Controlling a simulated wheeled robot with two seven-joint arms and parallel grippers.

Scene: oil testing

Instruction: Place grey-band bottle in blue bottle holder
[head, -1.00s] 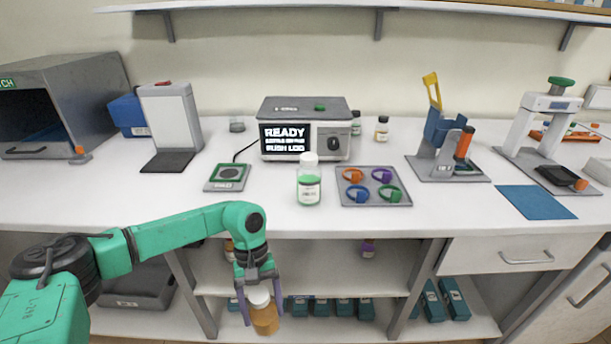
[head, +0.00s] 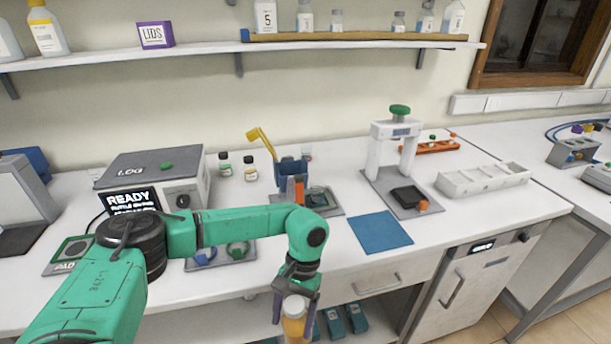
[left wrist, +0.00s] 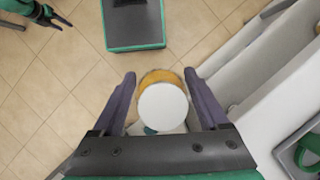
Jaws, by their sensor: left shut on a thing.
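My left gripper (head: 297,302) is shut on a bottle (head: 294,325) with amber contents and a pale lid, low in front of the bench edge. In the left wrist view its round white lid (left wrist: 163,107) shows between the two fingers of the left gripper (left wrist: 160,78); a grey band cannot be made out. A blue upright block (head: 290,168) stands on a grey-based device with a yellow lever on the bench; a blue ring (head: 203,254) lies on a tray behind my arm. I cannot tell which is the holder. My right gripper (left wrist: 62,18) shows small and appears open.
A blue mat (head: 380,232) lies bare on the bench, beside a white press (head: 392,150) with a green knob. A white compartment tray (head: 484,180) stands further right. The bench edge and a drawer (head: 380,280) are near the held bottle. Two small bottles stand behind.

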